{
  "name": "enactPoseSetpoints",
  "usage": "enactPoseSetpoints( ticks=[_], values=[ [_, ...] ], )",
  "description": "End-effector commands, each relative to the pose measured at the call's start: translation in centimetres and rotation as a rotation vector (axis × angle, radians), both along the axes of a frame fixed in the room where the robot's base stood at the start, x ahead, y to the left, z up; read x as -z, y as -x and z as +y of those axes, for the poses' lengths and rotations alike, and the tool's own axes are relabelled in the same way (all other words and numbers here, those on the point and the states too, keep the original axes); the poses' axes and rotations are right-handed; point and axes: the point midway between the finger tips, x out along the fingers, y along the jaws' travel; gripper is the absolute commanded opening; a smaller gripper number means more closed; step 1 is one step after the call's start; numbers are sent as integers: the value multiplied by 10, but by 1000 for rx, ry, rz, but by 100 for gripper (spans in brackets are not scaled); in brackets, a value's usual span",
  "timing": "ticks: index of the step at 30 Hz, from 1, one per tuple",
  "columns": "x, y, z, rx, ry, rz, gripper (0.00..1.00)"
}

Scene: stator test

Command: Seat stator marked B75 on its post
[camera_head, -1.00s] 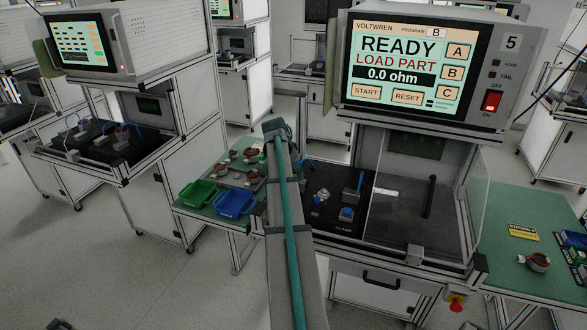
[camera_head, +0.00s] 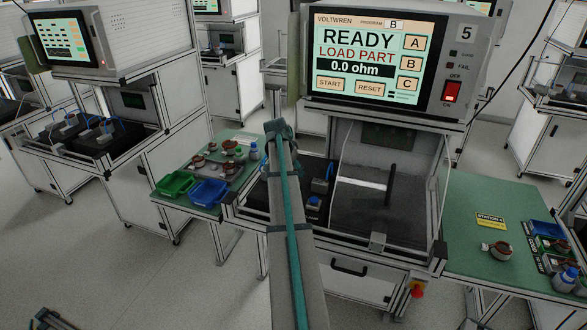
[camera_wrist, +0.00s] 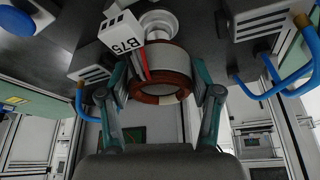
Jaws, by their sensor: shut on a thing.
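In the wrist view, my gripper (camera_wrist: 160,82) is shut on a stator (camera_wrist: 166,64), a grey ring with red-brown copper windings, with a finger on each side of it. A white tag (camera_wrist: 121,34) at its upper left appears to read B75. A pale round post (camera_wrist: 158,23) with a flange shows just beyond the stator. I cannot tell whether the stator touches the post. In the head view my arm hides the gripper and the held stator, in front of the test station's dark fixture deck (camera_head: 283,197).
The tester screen (camera_head: 368,58) reads READY, LOAD PART, 0.0 ohm. A clear guard (camera_head: 385,190) stands right of the fixture. In the wrist view, blue-handled clamps (camera_wrist: 275,88) flank the post. Green (camera_head: 175,183) and blue (camera_head: 209,192) bins sit left. Another stator (camera_head: 497,250) lies on the right table.

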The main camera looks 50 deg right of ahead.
Motion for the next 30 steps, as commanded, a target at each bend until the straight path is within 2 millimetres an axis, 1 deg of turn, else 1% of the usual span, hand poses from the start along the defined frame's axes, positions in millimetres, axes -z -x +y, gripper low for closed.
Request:
enactPoseSetpoints(
  ticks=[3,17,30],
  values=[
    [4,0,0,0,1,0,12],
    [6,0,0,0,1,0,12],
    [17,0,0,0,1,0,12]
  ],
)
